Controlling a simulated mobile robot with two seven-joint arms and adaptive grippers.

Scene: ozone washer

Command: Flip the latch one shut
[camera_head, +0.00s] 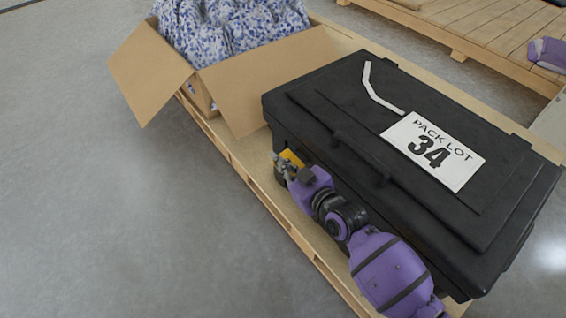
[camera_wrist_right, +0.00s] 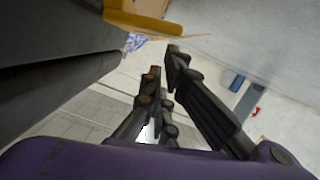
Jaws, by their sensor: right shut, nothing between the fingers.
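The black case (camera_head: 330,115) lies closed on a wooden pallet, with a "PACK LOT 34" label on its lid. A yellow latch (camera_head: 292,157) is on its long front side near the left end. In the right wrist view, the yellow latch (camera_wrist_right: 150,22) juts out from the dark case wall at the top. My right gripper (camera_head: 280,168) is at the case front, right by the latch and partly covering it. Its fingers (camera_wrist_right: 163,62) are shut and empty, just below the latch in the wrist view; contact cannot be told. My left gripper is out of view.
An open cardboard box (camera_head: 150,70) with blue-and-white speckled filling (camera_head: 230,28) stands beyond the case's left end. The pallet edge (camera_head: 300,238) runs along the front. Grey floor (camera_head: 110,220) is clear at left. Another pallet (camera_head: 480,30) is at the back right.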

